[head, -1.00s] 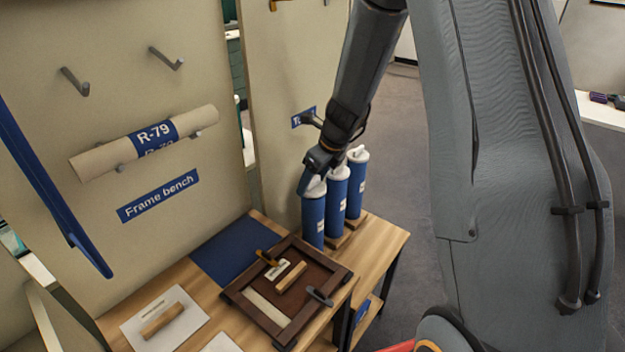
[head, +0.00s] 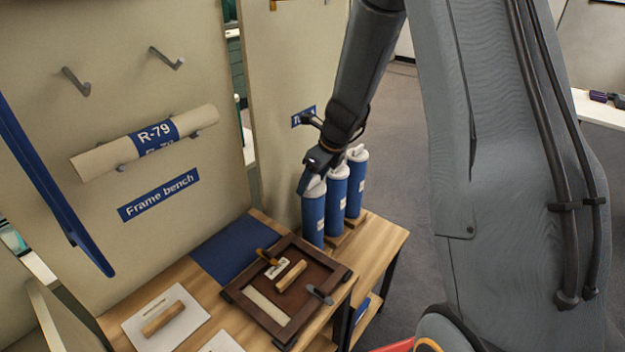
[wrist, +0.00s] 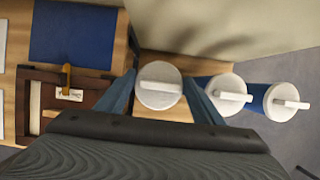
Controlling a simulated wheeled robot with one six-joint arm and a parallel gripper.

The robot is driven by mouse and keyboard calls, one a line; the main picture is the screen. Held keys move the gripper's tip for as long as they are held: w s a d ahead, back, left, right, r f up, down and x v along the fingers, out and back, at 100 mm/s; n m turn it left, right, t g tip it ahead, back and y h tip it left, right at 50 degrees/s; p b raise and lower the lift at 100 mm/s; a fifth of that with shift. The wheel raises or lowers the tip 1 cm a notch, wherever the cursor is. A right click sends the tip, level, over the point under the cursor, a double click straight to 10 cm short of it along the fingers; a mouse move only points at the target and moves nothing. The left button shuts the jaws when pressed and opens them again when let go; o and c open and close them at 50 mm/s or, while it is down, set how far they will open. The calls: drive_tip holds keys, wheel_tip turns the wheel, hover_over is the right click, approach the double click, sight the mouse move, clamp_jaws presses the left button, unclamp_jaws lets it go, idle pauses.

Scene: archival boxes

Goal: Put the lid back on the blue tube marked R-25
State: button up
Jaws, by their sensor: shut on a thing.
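Three blue tubes stand upright in a row at the bench's far end: a near one (head: 313,218), a middle one (head: 337,200) and a far one (head: 356,190). Their small white labels are too small to read, so I cannot tell which is R-25. My gripper (head: 309,182) is at the top of the near tube. In the wrist view its two fingers are on either side of a round white lid (wrist: 160,94) with a bar handle, and are shut on it. The lid is at the near tube's top; I cannot tell whether it is fully seated. The other two tubes wear white lids (wrist: 226,103) (wrist: 281,110).
A dark wooden frame (head: 243,300) with clamps lies on the bench beside a blue mat (head: 215,262). A panel with hooks and a rolled R-79 tube (head: 95,163) stands behind on the left. Open floor (head: 400,150) lies to the right.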

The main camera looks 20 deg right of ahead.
idle(0.9)
drive_tip(key=o, duration=1.5)
drive_tip(key=shift+o, duration=0.2)
drive_tip(key=shift+r+p, duration=3.5)
drive_tip(key=shift+p, duration=0.7)
clamp_jaws()
